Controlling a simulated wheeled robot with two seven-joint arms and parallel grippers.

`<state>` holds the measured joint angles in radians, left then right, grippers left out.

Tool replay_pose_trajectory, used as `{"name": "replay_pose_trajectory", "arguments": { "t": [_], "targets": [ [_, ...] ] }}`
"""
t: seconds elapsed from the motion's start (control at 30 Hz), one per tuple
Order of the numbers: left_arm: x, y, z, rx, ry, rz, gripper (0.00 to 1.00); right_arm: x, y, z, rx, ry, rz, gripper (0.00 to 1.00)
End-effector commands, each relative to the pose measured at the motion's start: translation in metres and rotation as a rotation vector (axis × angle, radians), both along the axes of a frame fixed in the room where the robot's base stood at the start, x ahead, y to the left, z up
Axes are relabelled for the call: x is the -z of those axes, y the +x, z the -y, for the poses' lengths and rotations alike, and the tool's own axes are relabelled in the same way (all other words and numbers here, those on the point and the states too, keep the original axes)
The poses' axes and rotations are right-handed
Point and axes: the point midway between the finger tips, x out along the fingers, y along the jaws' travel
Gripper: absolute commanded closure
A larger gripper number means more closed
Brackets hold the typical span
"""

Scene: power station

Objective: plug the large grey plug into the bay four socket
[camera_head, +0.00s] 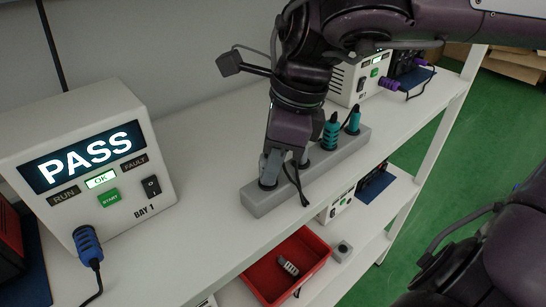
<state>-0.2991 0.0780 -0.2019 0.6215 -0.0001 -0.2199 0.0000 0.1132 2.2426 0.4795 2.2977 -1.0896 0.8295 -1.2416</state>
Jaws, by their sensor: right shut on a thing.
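My right gripper (284,172) reaches down from the top of the view to the near end of a grey socket strip (262,204) on the upper shelf. It is shut on a plug that its fingers mostly hide; a black cable (299,188) loops out beside them. I cannot tell the plug's size or how deep it sits. A grey plug-like piece (289,267) lies in a red tray (255,279) on the lower shelf. I cannot make out a bay four label. My left gripper is not in view.
Two teal plugs (331,134) stand in the strip just behind my gripper. The Bay 1 unit (75,160) at left shows PASS, with a blue plug (88,243) at its front. Another unit (363,82) stands behind, near purple plugs (389,84). The shelf between Bay 1 and the strip is clear.

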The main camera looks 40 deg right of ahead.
Motion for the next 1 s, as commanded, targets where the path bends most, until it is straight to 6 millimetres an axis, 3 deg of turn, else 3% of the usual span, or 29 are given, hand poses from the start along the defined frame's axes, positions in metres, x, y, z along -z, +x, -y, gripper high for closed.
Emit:
{"name": "replay_pose_trajectory", "arguments": {
  "t": [0.87, 0.9, 1.0],
  "targets": [
    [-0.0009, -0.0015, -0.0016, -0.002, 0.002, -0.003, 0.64, 0.0033, 0.0000, 0.0000, 0.000, -0.001, 0.001, 1.00],
    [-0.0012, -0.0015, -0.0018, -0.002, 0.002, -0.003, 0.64, 0.0029, 0.0000, 0.0000, 0.000, -0.001, 0.001, 0.73],
    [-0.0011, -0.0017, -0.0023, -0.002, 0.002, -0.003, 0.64, 0.0029, 0.0000, 0.0000, 0.000, -0.001, 0.001, 0.60]
  ]
}}
